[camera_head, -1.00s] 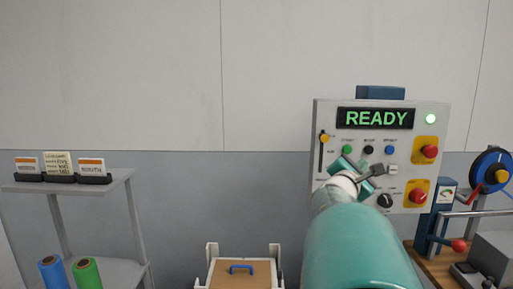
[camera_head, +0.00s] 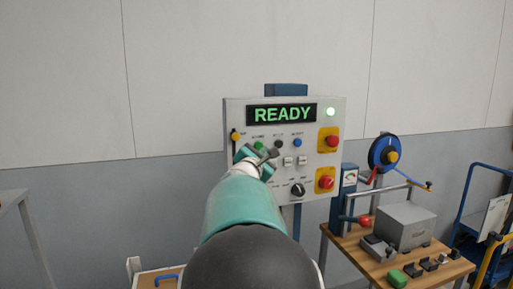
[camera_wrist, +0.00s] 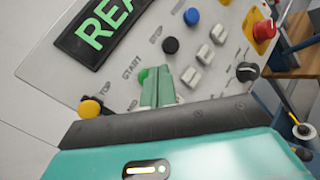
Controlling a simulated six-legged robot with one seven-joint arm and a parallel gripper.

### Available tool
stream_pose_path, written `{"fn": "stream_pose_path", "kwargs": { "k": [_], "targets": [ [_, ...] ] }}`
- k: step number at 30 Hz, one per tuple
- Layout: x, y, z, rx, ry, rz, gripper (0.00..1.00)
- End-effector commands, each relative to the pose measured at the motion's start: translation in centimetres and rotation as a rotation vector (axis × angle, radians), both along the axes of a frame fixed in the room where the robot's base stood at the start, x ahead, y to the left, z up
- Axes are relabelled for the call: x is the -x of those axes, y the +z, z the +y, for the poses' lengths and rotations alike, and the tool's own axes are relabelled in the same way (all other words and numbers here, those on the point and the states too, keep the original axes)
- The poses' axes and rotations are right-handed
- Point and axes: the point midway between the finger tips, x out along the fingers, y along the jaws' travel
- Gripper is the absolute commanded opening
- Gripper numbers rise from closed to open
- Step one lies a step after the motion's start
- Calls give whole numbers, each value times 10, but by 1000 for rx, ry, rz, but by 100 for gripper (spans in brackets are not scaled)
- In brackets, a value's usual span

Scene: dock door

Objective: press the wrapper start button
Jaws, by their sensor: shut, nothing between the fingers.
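A grey control panel (camera_head: 315,175) on the wall side carries a lit green READY display (camera_head: 282,114). The green start button (camera_head: 259,144) sits at the left of a button row. In the wrist view the start button (camera_wrist: 150,74) is beside the START label and partly hidden behind my fingers. My gripper (camera_head: 262,157) is shut and empty just below the button. In the wrist view its teal fingertips (camera_wrist: 156,72) overlap the button; I cannot tell whether they touch it.
Close by are a black button (camera_wrist: 170,45), a blue button (camera_wrist: 191,16), a yellow slider knob (camera_wrist: 91,108) and white switches (camera_wrist: 198,66). Red stop buttons (camera_head: 326,181) are at the panel's right. A wooden bench (camera_head: 400,262) with equipment stands to the right.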

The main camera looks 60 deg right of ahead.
Motion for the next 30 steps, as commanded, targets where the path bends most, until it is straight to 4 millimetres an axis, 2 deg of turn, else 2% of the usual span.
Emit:
{"fn": "stream_pose_path", "kwargs": {
  "k": [3,8,30],
  "targets": [
    [-10,0,-9,-1,2,0,0],
    [-15,0,-14,0,0,0,0],
    [-15,0,-14,1,1,0,0]
  ]
}}
